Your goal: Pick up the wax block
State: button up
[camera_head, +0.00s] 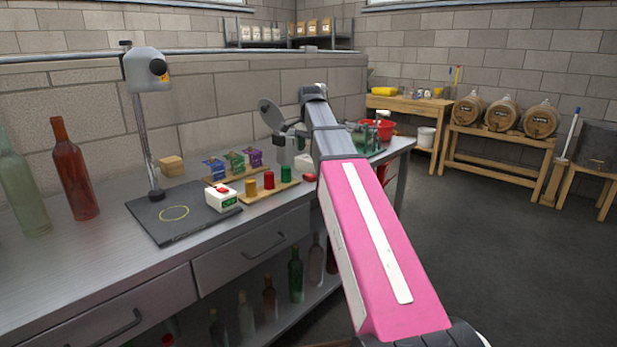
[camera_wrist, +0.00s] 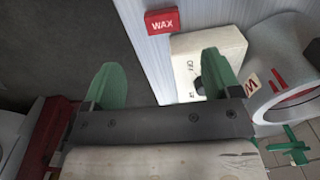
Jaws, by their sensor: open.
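The wax block is a small red block (camera_wrist: 162,21) with white "WAX" lettering, near the top middle of the wrist view. It lies on the grey metal bench top (camera_wrist: 205,12), close to the bench edge. My gripper (camera_wrist: 163,82) has its two green fingers spread wide with nothing between them. The block shows beyond the fingertips, between their lines and apart from them.
A cream box (camera_wrist: 208,58) with an OFF marking and dark knob stands right beside the block, partly behind the right finger. A white round pot (camera_wrist: 290,85) is further right.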

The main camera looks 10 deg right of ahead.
aim_at(309, 181)
notch_tip(309, 181, down, 10)
jog(key=shift+w+a+r, duration=0.1)
jog(key=shift+w, duration=0.05)
dwell(0.5)
jog(key=shift+c, duration=0.3)
jog(key=c, duration=0.9)
